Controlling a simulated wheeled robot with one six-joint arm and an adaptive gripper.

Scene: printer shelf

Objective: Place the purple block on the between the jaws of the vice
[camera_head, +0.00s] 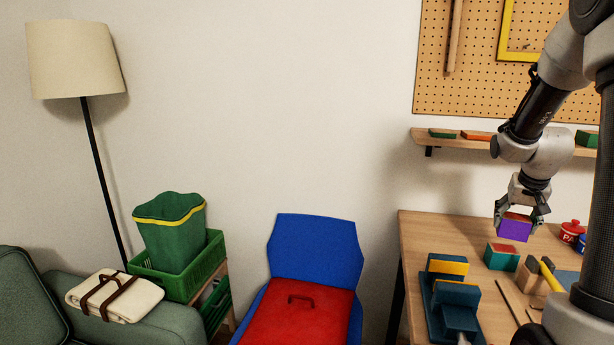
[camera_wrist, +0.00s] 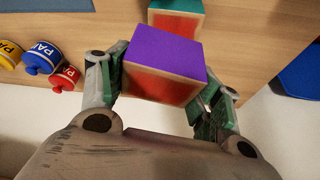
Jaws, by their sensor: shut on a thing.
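The purple block (camera_head: 514,230) has a red face and wooden edges. My gripper (camera_head: 517,214) is shut on it and holds it above the workbench, pointing down. In the wrist view the block (camera_wrist: 162,50) sits between the two green-padded fingers of my gripper (camera_wrist: 158,95). The dark blue vice (camera_head: 436,317) stands at the left front of the bench, with a yellow piece (camera_head: 449,267) at its far end. The held block is up and to the right of the vice, apart from it. The inside of the jaws is hard to make out.
A teal block with a red top (camera_head: 501,258) stands on the wooden workbench (camera_head: 418,235) below the held block. A yellow-headed hammer (camera_head: 551,274) and small paint pots (camera_head: 571,231) are to the right. A shelf (camera_head: 470,142) runs above.

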